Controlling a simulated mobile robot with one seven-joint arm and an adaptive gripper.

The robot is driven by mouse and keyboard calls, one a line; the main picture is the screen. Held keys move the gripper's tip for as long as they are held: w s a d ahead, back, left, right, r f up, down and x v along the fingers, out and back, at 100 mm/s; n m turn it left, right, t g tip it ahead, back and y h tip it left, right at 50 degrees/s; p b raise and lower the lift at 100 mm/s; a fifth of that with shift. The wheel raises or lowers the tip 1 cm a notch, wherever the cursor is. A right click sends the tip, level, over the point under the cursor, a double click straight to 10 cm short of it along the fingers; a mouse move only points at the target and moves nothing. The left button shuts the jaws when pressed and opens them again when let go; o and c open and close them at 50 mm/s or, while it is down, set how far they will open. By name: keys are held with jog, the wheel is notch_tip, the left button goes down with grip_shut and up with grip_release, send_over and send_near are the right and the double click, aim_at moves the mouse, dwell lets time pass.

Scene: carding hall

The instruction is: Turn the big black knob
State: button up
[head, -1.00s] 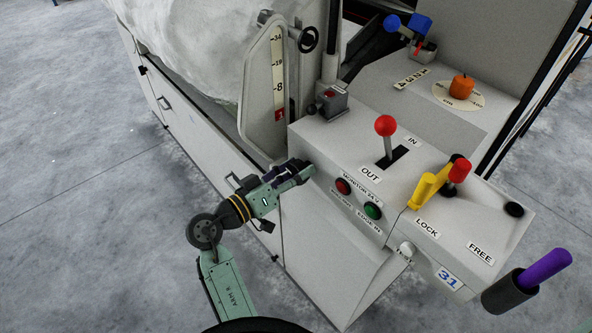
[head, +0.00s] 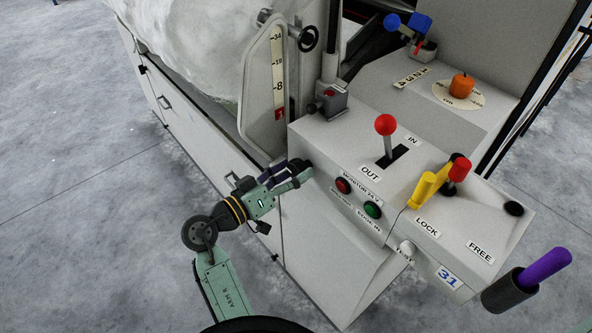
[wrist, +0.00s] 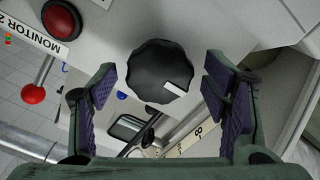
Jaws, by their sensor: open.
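The big black knob (wrist: 150,66) has a scalloped rim and a white mark pointing to the lower right in the wrist view. It sits on the side of the pale machine housing. My gripper (wrist: 160,75) is open, with one purple-padded finger on either side of the knob. Gaps show between both pads and the rim in that view; how deep the fingers reach I cannot tell. In the head view my gripper (head: 300,172) is at the left face of the control box, and the knob is mostly hidden behind the fingers.
A red button (head: 343,186) and a green button (head: 373,210) lie right of my gripper. A red-ball lever (head: 385,125), yellow lever (head: 424,189) and small grey switch box (head: 330,102) stand on top. Open floor (head: 90,200) is at the left.

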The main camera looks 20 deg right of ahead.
jog(key=v, duration=1.1)
dwell(0.8)
